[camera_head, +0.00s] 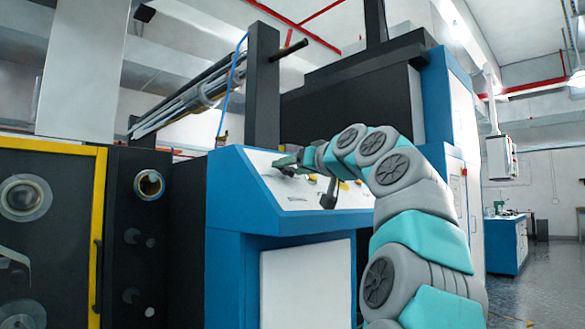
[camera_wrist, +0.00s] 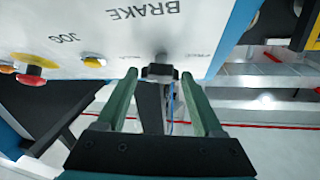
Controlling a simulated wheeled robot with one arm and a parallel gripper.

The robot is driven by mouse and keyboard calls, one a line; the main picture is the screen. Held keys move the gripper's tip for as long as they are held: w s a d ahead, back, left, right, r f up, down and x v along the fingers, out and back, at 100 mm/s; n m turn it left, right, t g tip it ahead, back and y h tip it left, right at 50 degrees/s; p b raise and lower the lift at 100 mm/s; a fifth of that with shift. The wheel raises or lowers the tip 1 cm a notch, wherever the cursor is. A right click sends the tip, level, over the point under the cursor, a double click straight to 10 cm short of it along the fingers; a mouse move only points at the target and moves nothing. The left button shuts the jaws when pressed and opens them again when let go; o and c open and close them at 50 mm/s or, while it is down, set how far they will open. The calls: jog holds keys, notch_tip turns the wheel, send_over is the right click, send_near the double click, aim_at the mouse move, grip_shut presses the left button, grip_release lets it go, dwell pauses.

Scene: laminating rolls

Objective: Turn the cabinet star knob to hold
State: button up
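The cabinet star knob (camera_wrist: 158,72) is dark and lobed, on a short shaft in the white panel (camera_wrist: 110,30) under the upside-down word BRAKE. Small labels on either side of it are too blurred to read for sure. My gripper (camera_wrist: 160,75) is open, with one green finger on each side of the knob. Gaps show between knob and fingers; I cannot tell if the tips reach past it. In the head view my gripper (camera_head: 287,161) is at the upper left of the blue cabinet's sloped panel (camera_head: 260,187), and the knob cannot be made out.
The head view shows a dark lever (camera_head: 329,193) on the panel and a yellow-framed machine (camera_head: 97,200) at left.

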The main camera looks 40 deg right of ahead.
grip_shut()
dwell(0.3)
jog(key=shift+r+m+h+p, duration=0.2)
jog(key=shift+m+h+p, duration=0.1)
jog(key=shift+m+h, duration=0.1)
jog(key=m+h+p, duration=0.1)
jog(key=m+g+h+p, duration=0.1)
jog(key=shift+a+r+m, duration=0.1)
jog(key=shift+a+m, duration=0.1)
jog(key=shift+m, duration=0.1)
jog(key=shift+f+m+p, duration=0.2)
jog(key=shift+m+p, duration=0.1)
jog(key=shift+m, duration=0.2)
jog(key=shift+o, duration=1)
grip_release()
